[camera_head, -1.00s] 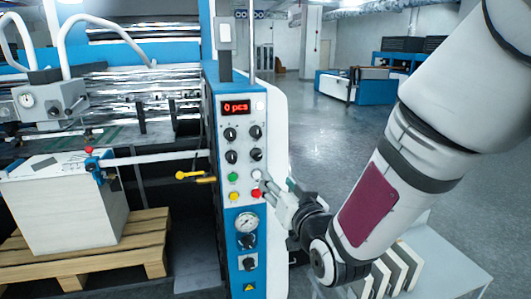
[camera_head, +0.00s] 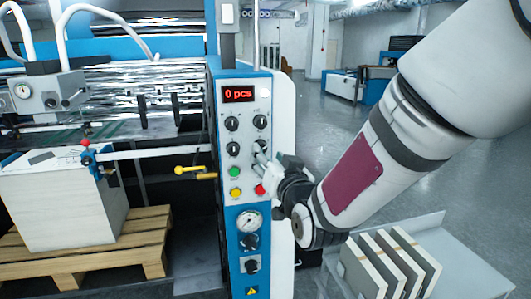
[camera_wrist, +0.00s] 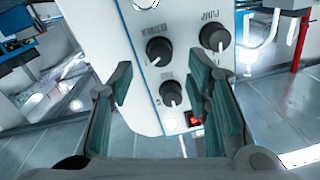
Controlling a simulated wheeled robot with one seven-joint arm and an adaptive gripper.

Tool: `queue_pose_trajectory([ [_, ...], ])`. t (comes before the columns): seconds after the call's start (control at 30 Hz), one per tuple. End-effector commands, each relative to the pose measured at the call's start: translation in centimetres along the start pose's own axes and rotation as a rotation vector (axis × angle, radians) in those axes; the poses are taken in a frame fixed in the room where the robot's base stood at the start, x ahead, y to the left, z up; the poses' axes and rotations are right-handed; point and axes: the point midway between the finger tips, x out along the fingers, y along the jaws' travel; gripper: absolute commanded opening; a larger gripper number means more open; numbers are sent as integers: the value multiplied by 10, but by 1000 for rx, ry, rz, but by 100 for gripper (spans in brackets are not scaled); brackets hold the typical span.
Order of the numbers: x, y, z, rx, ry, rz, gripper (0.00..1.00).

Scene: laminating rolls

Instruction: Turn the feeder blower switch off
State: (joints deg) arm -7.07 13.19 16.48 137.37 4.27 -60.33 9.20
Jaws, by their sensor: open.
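The control panel (camera_head: 245,110) of the machine carries two rows of black rotary knobs under a red "0 pcs" display. In the wrist view, seen upside down, a label that appears to read BLOWER lies by one black knob (camera_wrist: 159,50), with the PUMP knob (camera_wrist: 213,37) beside it. The blower knob looks to be the lower right one (camera_head: 261,145) in the head view; its setting is too small to read. My gripper (camera_head: 263,157) is open and close to that knob. In the wrist view another knob (camera_wrist: 170,93) appears between my fingers (camera_wrist: 160,96); contact cannot be told.
A green button (camera_head: 234,172), a yellow button (camera_head: 235,194) and a red button (camera_head: 260,190) sit just below the knobs. A yellow-tipped lever (camera_head: 190,170) is left of the panel. A tray with several white blocks (camera_head: 385,265) stands below my arm.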

Motion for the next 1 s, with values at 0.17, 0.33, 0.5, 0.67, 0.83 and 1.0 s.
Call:
queue_pose_trajectory([
  [0.17,27,0,0,0,-1,0,44],
  [0.33,41,0,0,-1,1,-1,44],
  [0.5,44,0,0,-1,0,0,44],
  [0.67,44,0,0,-1,0,0,44],
  [0.83,44,0,0,-1,0,0,8],
  [1.0,44,0,0,-1,0,0,0],
])
